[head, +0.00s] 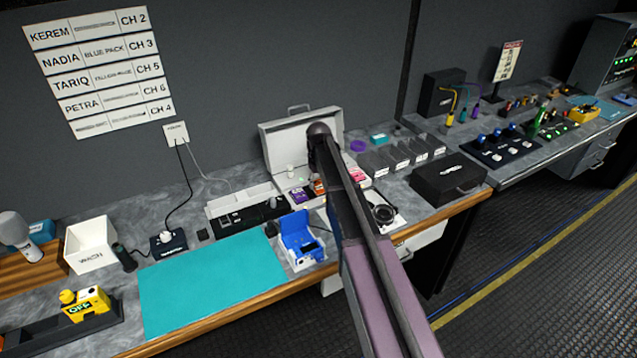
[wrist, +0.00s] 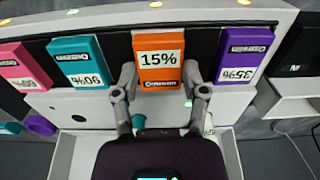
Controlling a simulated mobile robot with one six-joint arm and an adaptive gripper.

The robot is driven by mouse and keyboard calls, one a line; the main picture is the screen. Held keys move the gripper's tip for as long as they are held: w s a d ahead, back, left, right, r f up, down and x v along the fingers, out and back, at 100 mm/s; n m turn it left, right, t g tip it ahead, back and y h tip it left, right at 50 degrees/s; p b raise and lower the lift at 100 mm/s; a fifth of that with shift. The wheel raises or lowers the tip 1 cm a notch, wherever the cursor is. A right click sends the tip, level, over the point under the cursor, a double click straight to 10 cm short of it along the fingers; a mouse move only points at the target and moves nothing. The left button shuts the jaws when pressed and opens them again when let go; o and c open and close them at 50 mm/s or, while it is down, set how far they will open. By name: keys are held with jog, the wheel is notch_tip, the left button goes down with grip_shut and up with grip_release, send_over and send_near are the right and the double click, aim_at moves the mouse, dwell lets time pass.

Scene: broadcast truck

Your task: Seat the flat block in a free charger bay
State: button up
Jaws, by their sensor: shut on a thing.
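The flat block is orange with a "15%" label (wrist: 158,62). In the wrist view it is upper centre, between my gripper's (wrist: 162,82) two fingers, which are shut on its sides. It stands in a row with a purple block (wrist: 240,55) on its right and teal (wrist: 80,62) and pink (wrist: 22,68) blocks on its left. The neighbours' labels are upside down. The row is along the charger (wrist: 180,15), a pale strip with small lights. I cannot tell whether the orange block is fully down. In the head view my arm hides most of this area; orange (head: 319,187) shows beside it.
An open pale case (head: 290,135) stands behind the blocks. A blue box (head: 301,240), a teal mat (head: 210,280) and a white tray (head: 240,203) are to the left. A closed black case (head: 448,182) is to the right. The mat is clear.

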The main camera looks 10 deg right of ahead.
jog(key=shift+f, duration=0.2)
jog(key=o, duration=1)
jog(key=shift+o, duration=0.2)
jog(key=shift+r, duration=0.2)
